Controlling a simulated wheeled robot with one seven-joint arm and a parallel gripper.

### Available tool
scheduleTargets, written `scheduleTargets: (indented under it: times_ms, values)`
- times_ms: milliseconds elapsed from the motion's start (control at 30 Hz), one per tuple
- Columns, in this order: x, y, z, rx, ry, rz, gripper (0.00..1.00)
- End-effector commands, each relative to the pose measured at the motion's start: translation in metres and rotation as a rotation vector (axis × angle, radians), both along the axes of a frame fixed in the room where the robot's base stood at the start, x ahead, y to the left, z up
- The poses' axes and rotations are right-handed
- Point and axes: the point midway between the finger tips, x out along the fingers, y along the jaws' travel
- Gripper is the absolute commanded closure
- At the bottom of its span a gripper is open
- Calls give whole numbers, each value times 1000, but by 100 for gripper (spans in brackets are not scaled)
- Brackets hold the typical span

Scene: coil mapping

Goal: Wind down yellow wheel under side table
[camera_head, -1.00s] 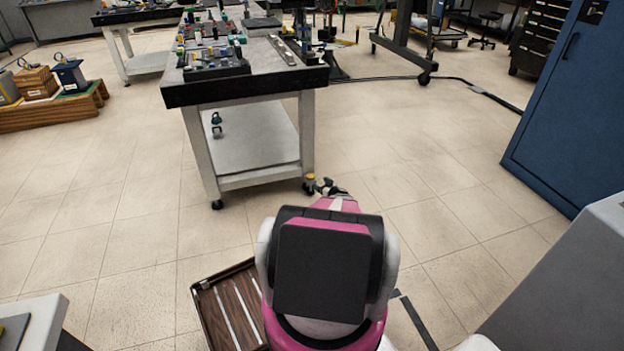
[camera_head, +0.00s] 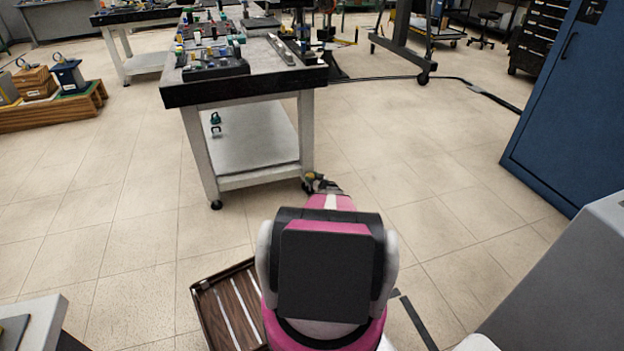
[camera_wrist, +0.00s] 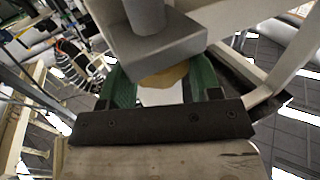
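The side table (camera_head: 245,92) has a dark top, pale legs and a low shelf. Its front right leg ends in a foot with a yellow wheel (camera_wrist: 168,76), just under a grey metal block (camera_wrist: 158,48) in the wrist view. My gripper (camera_wrist: 160,88) is at this foot, with one green finger on each side of the yellow wheel. Whether the fingers press on it is not clear. In the head view my gripper (camera_head: 318,183) is small and reaches the foot from the front right; the wheel is mostly hidden there.
A brown slatted tray (camera_head: 228,305) lies on the floor at front left. A blue cabinet (camera_head: 575,110) stands at right, with a grey block (camera_head: 590,275) nearer. A wooden pallet (camera_head: 50,115) with boxes is at left.

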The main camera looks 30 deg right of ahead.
Motion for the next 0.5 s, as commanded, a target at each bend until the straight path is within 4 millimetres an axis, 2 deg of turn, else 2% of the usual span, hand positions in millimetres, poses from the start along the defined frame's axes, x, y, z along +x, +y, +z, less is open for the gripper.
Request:
scheduleTargets:
  times_ms: [267, 500]
  values:
    - [-1, 1, 0, 0, 1, -23, 66]
    - [-2, 5, 0, 1, 1, -138, 66]
